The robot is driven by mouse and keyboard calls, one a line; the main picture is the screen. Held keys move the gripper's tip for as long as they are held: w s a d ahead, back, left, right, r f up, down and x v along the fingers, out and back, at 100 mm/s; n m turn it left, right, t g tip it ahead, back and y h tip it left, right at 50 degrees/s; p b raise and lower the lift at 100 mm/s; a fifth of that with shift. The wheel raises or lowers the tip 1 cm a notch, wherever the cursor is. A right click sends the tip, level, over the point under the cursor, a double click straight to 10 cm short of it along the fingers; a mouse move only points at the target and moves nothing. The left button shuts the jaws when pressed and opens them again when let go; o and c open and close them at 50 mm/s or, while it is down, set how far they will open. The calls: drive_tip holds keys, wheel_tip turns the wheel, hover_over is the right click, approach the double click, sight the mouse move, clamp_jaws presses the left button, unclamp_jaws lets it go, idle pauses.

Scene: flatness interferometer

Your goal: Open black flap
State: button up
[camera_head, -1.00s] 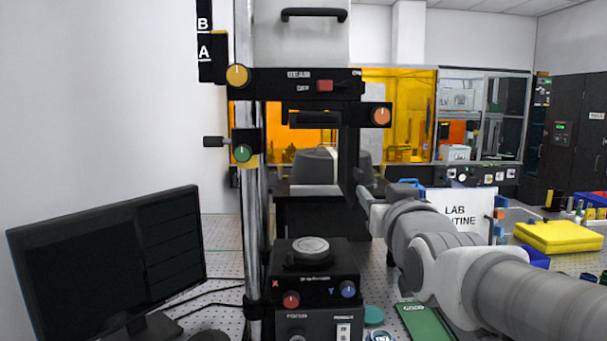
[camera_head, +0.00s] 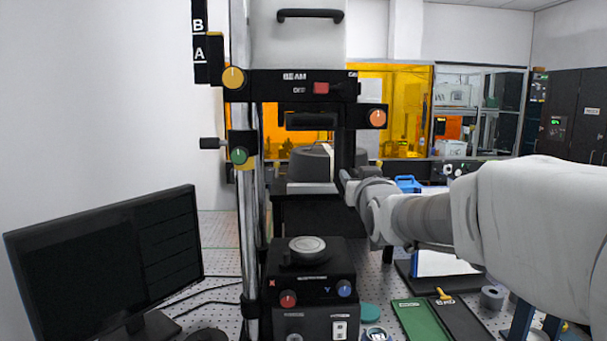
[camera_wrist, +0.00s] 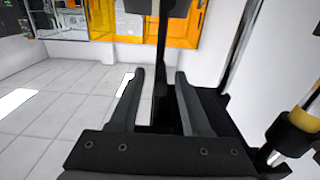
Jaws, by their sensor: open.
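The black flap (camera_head: 347,138) hangs as a dark upright panel below the right end of the beam bar, beside the orange knob. In the wrist view its thin edge (camera_wrist: 161,45) runs down between my two fingers. My gripper (camera_wrist: 160,75) is open, with one finger on each side of that edge. I cannot tell whether either finger touches it. In the head view my gripper (camera_head: 346,182) is at the flap's lower right, small and partly hidden by my wrist.
The metal column (camera_head: 245,200) with knobs stands left of the flap. A stage with a round disc (camera_head: 307,244) sits below. A monitor (camera_head: 105,265) is at left. Green and black trays (camera_head: 425,322) lie below my arm.

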drive_tip(key=shift+w, duration=0.2)
clamp_jaws()
idle(1.4)
